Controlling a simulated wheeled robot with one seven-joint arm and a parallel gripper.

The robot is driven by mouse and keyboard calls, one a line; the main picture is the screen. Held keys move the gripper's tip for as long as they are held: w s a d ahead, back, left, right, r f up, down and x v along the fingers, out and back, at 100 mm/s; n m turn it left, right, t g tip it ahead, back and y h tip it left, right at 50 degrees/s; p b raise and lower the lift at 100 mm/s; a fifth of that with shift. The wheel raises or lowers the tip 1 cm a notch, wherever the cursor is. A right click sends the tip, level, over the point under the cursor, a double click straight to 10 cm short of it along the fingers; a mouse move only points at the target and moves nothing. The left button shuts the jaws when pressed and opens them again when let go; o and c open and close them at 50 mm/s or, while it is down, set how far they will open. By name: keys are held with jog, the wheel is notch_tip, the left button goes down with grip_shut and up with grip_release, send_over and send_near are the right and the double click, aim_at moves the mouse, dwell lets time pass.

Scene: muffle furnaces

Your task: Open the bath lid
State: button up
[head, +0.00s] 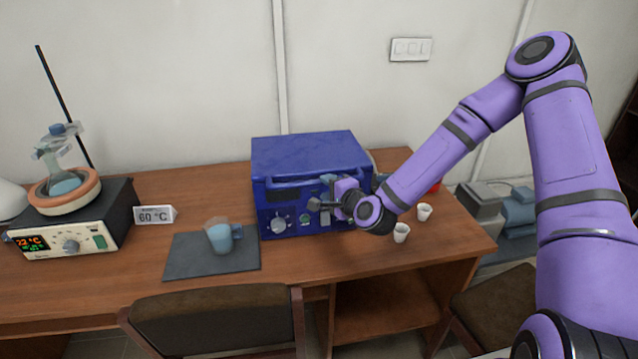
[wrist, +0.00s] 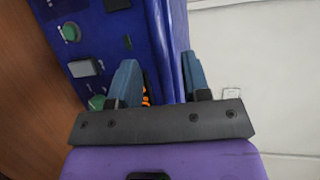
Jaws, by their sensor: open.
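The bath is a blue box (head: 300,205) on the wooden table in the head view, with its blue lid (head: 305,152) down flat on top. A lip or handle bar runs along the lid's front edge. My gripper (head: 345,188) is at the right part of the bath's front, just below the lid's front edge. In the wrist view my gripper (wrist: 162,82) is open, with blue fingers either side of a blue edge of the bath (wrist: 172,45). I cannot tell whether the fingers touch it. The fingertips are mostly hidden in the head view.
White cups (head: 401,232) stand right of the bath, below my forearm. A blue mug (head: 220,236) stands on a dark mat (head: 190,262) to the left. Chairs (head: 215,325) stand in front.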

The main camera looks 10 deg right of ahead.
aim_at(321, 184)
jog(key=shift+x, duration=2.35)
grip_shut()
